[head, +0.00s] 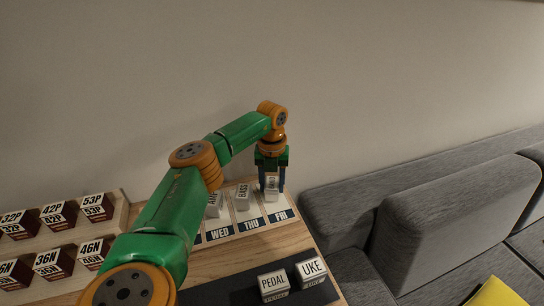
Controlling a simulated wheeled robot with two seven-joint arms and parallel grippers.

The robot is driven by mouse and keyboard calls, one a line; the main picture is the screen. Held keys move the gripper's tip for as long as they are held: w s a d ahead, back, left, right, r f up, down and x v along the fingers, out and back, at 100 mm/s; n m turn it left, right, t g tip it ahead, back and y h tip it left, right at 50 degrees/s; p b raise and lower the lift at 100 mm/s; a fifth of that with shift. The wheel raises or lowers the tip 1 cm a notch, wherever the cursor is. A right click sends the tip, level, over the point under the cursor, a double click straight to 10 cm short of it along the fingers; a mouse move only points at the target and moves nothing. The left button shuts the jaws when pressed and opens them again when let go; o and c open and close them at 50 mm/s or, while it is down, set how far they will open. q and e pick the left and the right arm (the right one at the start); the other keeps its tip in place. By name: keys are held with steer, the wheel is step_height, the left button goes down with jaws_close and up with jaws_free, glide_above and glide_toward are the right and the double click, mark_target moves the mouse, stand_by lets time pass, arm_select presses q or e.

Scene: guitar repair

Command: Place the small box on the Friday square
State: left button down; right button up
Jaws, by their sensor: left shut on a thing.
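My left gripper (272,185) points down at the far right end of the day strip, shut on a small pale box (272,187) with dark lettering that is hard to read. The box is over the upper part of the Friday square (280,214), whose FRI label shows in front of it. I cannot tell whether the box touches the square. My right gripper is out of view.
A similar box marked BASS (243,194) stands on the Thursday square, and another box (214,205) on the Wednesday square. Boxes marked PEDAL (272,283) and UKE (311,268) sit on a dark mat (232,291). Labelled dark boxes (58,215) fill a wooden rack at left. A grey sofa (440,220) is right.

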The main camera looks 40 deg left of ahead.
mark_target(272, 183)
arm_select(q)
steer(key=shift+f, duration=0.1)
steer(key=shift+c, duration=1.7)
jaws_free()
step_height(272, 183, up, 12)
steer(key=shift+r+p, duration=0.2)
steer(key=shift+p, duration=0.25)
